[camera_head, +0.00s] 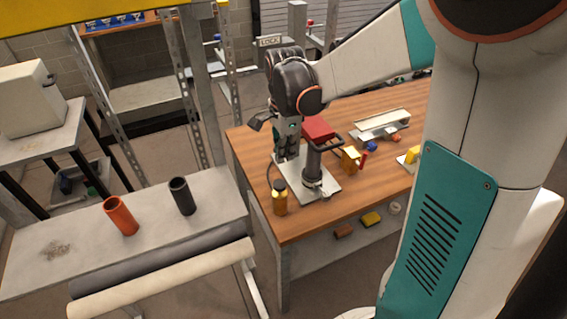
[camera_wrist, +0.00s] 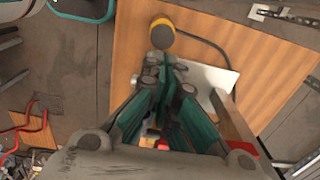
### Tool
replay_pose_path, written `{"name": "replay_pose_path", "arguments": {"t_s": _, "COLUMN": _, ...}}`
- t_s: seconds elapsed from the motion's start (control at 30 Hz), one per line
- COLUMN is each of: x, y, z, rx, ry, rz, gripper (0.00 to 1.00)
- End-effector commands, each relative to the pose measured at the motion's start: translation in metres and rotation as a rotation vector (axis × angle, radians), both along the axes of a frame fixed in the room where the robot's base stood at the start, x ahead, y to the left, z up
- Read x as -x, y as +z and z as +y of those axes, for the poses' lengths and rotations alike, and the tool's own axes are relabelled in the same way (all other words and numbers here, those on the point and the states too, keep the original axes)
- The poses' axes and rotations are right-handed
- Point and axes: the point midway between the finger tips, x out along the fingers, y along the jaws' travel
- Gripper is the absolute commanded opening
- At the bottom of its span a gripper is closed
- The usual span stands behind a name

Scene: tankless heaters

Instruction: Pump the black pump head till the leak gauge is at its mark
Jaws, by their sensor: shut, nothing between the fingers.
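A black upright pump body (camera_head: 313,165) stands on a pale base plate (camera_head: 326,190) on the wooden bench; the plate also shows in the wrist view (camera_wrist: 212,75). I cannot clearly make out the pump head. My gripper (camera_head: 287,157) points down over the left part of the plate, just left of the black pump body. Its fingers are shut and empty in the wrist view (camera_wrist: 163,72). I cannot read a gauge or mark.
A red block (camera_head: 318,129) lies behind the pump. A yellow block with a red lever (camera_head: 351,158) stands to its right. The bench top (camera_head: 257,150) is bare left of the plate. An orange cylinder (camera_head: 121,216) and a dark cylinder (camera_head: 182,196) stand on the grey table.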

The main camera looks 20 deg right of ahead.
Motion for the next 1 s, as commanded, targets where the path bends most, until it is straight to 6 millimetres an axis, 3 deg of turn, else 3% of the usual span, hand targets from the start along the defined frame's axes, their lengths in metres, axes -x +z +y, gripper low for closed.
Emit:
{"name": "replay_pose_path", "arguments": {"t_s": 0.1, "x": 0.000, "y": 0.017, "z": 0.000, "rx": 0.000, "ry": 0.000, "rz": 0.000, "gripper": 0.00}}
{"name": "replay_pose_path", "arguments": {"t_s": 0.23, "x": 0.000, "y": 0.024, "z": 0.000, "rx": 0.000, "ry": 0.000, "rz": 0.000, "gripper": 0.00}}
{"name": "replay_pose_path", "arguments": {"t_s": 1.0, "x": 0.000, "y": 0.026, "z": 0.000, "rx": 0.000, "ry": 0.000, "rz": 0.000, "gripper": 0.00}}
